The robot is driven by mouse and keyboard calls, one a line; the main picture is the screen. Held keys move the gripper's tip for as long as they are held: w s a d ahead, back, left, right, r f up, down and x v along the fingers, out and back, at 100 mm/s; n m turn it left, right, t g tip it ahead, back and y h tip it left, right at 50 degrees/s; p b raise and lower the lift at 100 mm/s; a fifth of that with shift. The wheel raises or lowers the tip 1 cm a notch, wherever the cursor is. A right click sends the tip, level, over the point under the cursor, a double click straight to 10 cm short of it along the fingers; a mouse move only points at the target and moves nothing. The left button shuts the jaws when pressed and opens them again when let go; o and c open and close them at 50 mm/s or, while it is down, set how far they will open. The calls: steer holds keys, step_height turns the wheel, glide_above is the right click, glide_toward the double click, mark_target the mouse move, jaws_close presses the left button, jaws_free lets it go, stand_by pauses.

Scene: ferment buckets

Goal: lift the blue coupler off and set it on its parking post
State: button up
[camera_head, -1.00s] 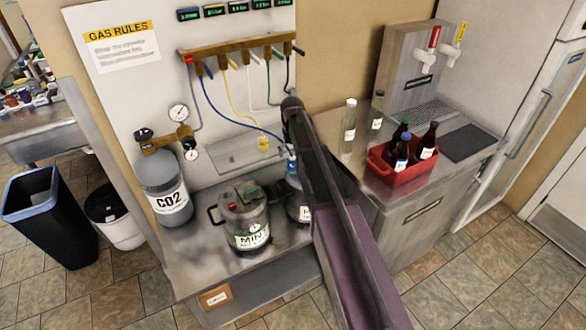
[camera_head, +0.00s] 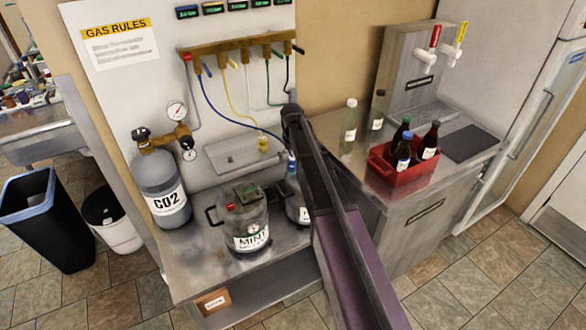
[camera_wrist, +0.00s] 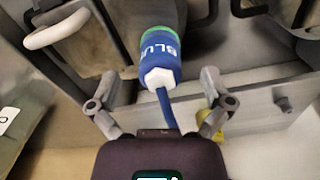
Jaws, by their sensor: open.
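The blue coupler (camera_wrist: 162,50) has a green ring at its far end and a white hex nut at its near end, where a blue hose leaves it. In the head view the blue coupler (camera_head: 291,167) is on top of the rear bucket (camera_head: 294,195), partly hidden by my arm. In the wrist view my gripper (camera_wrist: 159,76) is open, one finger on each side of the nut and hose, with gaps on both sides. My gripper is hidden in the head view. I cannot pick out the blue coupler's parking post.
The MINT bucket (camera_head: 245,225) stands just left of the rear bucket. A yellow coupler (camera_head: 263,143) is at the back panel. A CO2 cylinder (camera_head: 163,190) stands left. A red crate of bottles (camera_head: 386,172) is right.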

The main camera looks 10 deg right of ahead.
steer(key=shift+f+b, duration=1.05)
steer(key=shift+f, duration=0.35)
steer(key=c, duration=1.3)
steer(key=shift+c, duration=0.2)
steer(key=shift+r, duration=0.25)
step_height(320, 180, up, 4)
steer(key=p, duration=0.4)
steer(key=shift+f, duration=0.25)
steer(key=s+r+p, duration=0.1)
steer(key=s, duration=1.5)
steer(key=shift+a, duration=0.2)
